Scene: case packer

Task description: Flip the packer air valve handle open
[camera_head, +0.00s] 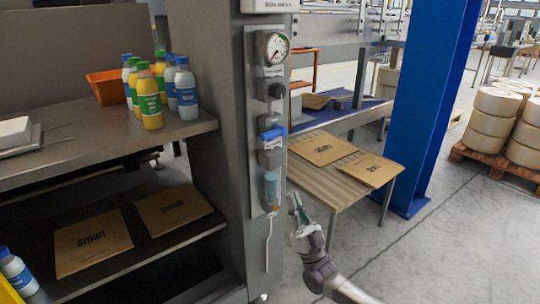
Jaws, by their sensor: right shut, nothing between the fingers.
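The air valve handle (273,132) is blue and sits on a grey vertical panel (254,95) on the machine's post. It points sideways, roughly level. A pressure gauge (273,47) and a dark knob (277,91) are above it, and a clear bluish filter bowl (271,188) is below it. My right gripper (294,203) is below and to the right of the handle, beside the lower end of the panel, apart from the handle. It is shut and holds nothing. My left gripper is not in view.
Shelves on the left hold several bottles (150,100), an orange bin (107,87) and flat "Small" cartons (92,241). A wooden table (325,178) with flat cartons stands behind my right gripper. A blue column (428,100) rises to the right. The floor at the lower right is clear.

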